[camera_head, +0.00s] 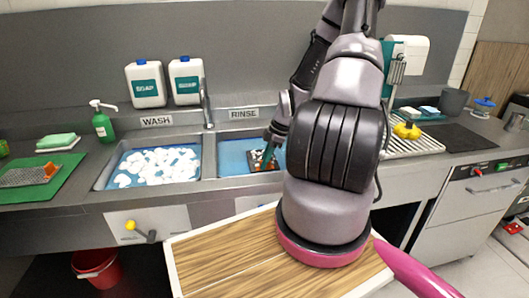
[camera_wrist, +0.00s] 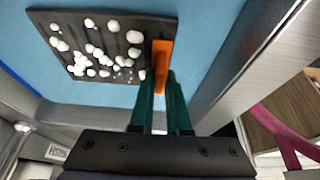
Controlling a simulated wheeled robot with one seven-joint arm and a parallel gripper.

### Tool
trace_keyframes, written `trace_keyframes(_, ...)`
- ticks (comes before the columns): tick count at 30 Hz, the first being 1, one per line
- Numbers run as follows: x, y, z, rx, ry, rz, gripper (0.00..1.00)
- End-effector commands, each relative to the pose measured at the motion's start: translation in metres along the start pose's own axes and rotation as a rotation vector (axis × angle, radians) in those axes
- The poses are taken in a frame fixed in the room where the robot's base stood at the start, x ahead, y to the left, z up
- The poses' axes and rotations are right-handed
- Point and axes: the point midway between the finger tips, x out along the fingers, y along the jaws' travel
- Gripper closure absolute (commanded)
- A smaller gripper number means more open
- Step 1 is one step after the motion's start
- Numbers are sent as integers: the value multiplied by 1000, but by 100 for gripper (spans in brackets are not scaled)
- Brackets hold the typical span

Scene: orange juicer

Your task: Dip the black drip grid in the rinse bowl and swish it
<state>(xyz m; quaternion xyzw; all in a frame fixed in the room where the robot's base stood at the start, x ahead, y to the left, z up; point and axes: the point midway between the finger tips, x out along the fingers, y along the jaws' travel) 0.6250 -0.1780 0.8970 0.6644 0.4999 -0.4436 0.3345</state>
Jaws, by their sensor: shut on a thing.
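The black drip grid (camera_wrist: 85,35) shows in the wrist view with an orange tab (camera_wrist: 162,62) on its right edge. White foam blobs lie scattered across its slats. My gripper (camera_wrist: 162,84) has its green fingers shut on the orange tab. In the head view the grid (camera_head: 262,161) is small and partly hidden by my arm, at the basin under the RINSE sign (camera_head: 244,114). Blue water (camera_head: 233,152) fills this rinse basin and surrounds the grid in the wrist view. I cannot tell whether the grid touches the water.
The WASH basin (camera_head: 130,183) with white foam is on the left, past a steel divider (camera_head: 209,160). A wire drying rack (camera_head: 425,144) with a yellow item (camera_head: 407,131) stands right. A green soap bottle (camera_head: 102,124) stands behind the basins. A wooden-topped surface (camera_head: 225,248) is in front.

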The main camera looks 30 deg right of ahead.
Motion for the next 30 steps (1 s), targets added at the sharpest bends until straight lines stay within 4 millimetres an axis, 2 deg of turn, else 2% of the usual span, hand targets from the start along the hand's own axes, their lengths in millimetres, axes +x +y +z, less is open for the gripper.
trace_keyframes(15,65,-1,26,0,0,-2,100)
trace_keyframes(21,77,0,32,1,0,-1,100)
trace_keyframes(30,80,0,33,1,0,0,100)
